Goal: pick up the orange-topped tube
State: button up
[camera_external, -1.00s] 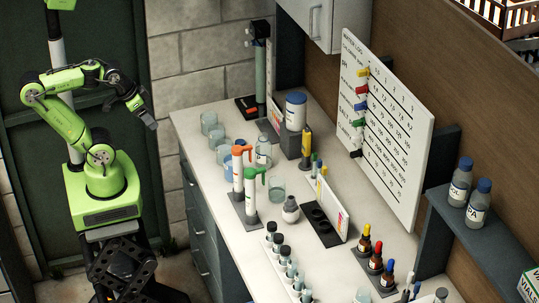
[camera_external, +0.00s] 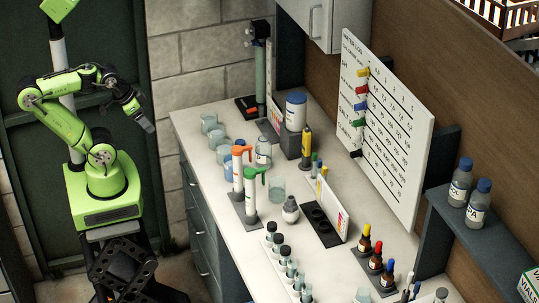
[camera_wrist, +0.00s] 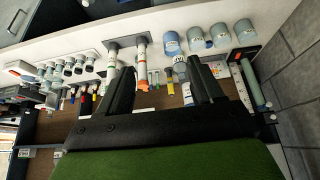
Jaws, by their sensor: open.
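The orange-topped tube (camera_external: 238,172) is white and stands upright on a dark base on the counter, just behind a similar green-topped tube (camera_external: 250,195). In the wrist view the orange-topped tube (camera_wrist: 142,65) shows between my fingers, well beyond them, its orange end toward the gripper. The green-topped tube (camera_wrist: 111,66) is to its left there, partly hidden by the left finger. My gripper (camera_external: 147,124) is open and empty, left of the counter and apart from it. Its two fingers also show in the wrist view (camera_wrist: 160,82).
Several glass beakers (camera_external: 210,123) and a clear bottle (camera_external: 263,151) stand near the tubes. A row of dark-capped vials (camera_external: 284,253) is in front. A tall stand (camera_external: 260,75) is at the back. The counter's left edge (camera_external: 190,150) lies between me and the tubes.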

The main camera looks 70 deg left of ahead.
aim_at(238, 158)
jog(key=shift+c, duration=0.3)
jog(key=w+a+f+m+t+y+b, duration=0.3)
jog(key=w+f+m+y+b, duration=0.1)
jog(key=w+f+m+b, duration=1.05)
jog(key=w+d+f+m+t+h+b, duration=0.1)
jog(key=w+d+m+t+b, duration=0.2)
jog(key=d+m+t+b, duration=0.5)
jog(key=w+d+f+m+t+b, duration=0.1)
jog(key=w+d+f+m+b, duration=0.3)
jog(key=m, duration=0.7)
jog(key=shift+m, duration=0.35)
jog(key=w+r, duration=0.1)
jog(key=w, duration=0.1)
jog(key=w+r+p, duration=0.2)
jog(key=w, duration=0.1)
jog(key=shift+w+r, duration=0.1)
jog(key=shift+w, duration=0.25)
grip_shut()
